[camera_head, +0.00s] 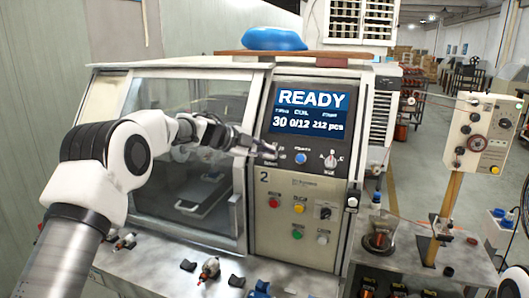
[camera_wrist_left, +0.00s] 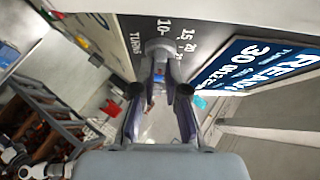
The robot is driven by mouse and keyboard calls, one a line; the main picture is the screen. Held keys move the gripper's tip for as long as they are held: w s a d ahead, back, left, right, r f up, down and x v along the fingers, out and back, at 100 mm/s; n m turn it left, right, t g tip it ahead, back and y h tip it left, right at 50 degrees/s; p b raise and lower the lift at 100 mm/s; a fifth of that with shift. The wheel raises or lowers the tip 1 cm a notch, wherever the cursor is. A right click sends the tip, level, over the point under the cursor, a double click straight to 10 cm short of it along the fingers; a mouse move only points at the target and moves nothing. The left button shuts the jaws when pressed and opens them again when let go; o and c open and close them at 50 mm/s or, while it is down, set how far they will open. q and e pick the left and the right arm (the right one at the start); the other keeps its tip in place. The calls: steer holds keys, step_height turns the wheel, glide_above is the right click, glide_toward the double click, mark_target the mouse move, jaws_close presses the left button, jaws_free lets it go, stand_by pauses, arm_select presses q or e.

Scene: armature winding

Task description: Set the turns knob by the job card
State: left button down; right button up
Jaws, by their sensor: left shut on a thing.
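The turns knob (camera_wrist_left: 158,47) is a grey round knob on the machine's control panel, beside a printed TURNS label and a scale with 10, 15 and 20 legible. My left gripper (camera_head: 266,149) reaches the panel just below the screen, and its fingers (camera_wrist_left: 160,88) are shut on the knob in the wrist view. The gripper hides the knob in the head view. I cannot tell where its pointer stands. The screen (camera_head: 311,112) reads READY, 30, 0/12 and 212 pcs. I cannot make out a job card. My right gripper is not in view.
A blue button (camera_head: 300,157) and a selector knob (camera_head: 330,160) sit right of the gripper. Below are coloured buttons, including a red one (camera_head: 273,203). A clear machine door (camera_head: 185,110) lies behind my arm. Small parts (camera_head: 209,268) lie on the bench.

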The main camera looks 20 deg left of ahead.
arm_select(q)
steer(key=shift+f+m, duration=0.1)
steer(key=shift+m, duration=0.3)
steer(key=c, duration=1.2)
jaws_free()
steer(key=shift+w, duration=0.15)
steer(key=shift+w+d+f, duration=0.15)
steer(key=shift+w+f, duration=0.05)
steer(key=shift+w, duration=0.15)
steer(key=v, duration=1.2)
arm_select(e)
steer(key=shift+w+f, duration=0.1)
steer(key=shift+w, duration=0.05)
arm_select(q)
steer(key=shift+w+r, duration=0.1)
steer(key=shift+w, duration=0.15)
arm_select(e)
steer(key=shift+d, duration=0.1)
